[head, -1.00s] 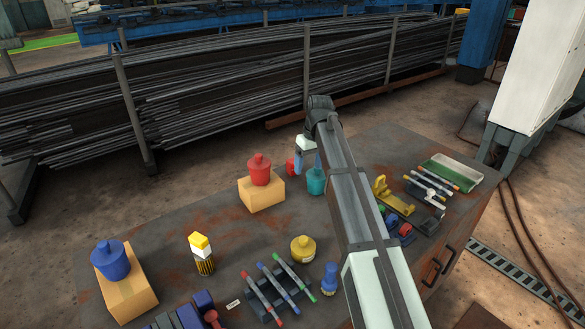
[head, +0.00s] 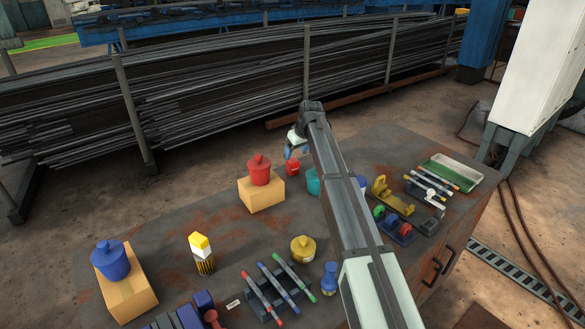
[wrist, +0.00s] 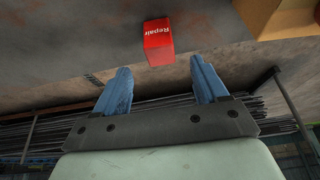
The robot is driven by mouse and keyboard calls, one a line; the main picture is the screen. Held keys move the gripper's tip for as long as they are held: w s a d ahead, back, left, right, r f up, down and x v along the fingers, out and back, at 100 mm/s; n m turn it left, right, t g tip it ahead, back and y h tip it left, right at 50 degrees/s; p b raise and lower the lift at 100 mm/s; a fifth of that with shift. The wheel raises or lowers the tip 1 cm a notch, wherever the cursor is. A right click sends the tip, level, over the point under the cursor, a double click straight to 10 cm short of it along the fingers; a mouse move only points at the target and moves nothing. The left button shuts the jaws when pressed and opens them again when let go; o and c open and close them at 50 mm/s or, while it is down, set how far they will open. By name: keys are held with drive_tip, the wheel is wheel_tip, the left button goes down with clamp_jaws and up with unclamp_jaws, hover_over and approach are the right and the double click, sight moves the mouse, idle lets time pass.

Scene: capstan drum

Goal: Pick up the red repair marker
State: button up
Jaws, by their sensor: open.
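The red repair marker is a small red block (wrist: 158,42) lettered "Repair" in white. It stands on the worn bench top, and in the head view it shows as a small red shape (head: 292,168) near the far edge. My gripper (wrist: 160,66) has its two blue fingers apart with nothing between them. In the wrist view the block lies just beyond the fingertips, roughly centred on the gap. In the head view my gripper (head: 297,152) is by the block at the far edge; whether they touch is unclear.
A teal container (head: 313,181), partly behind my arm, stands right of the block. A red canister (head: 259,170) sits on a yellow box (head: 262,194) to its left. Nearer are a yellow pot (head: 303,249) and a pen rack (head: 279,290). Steel bars are stacked beyond the bench.

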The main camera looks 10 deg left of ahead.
sight(293, 160)
drive_tip(key=shift+x, duration=4.25)
drive_tip(key=shift+c, duration=0.4)
drive_tip(key=c, duration=1)
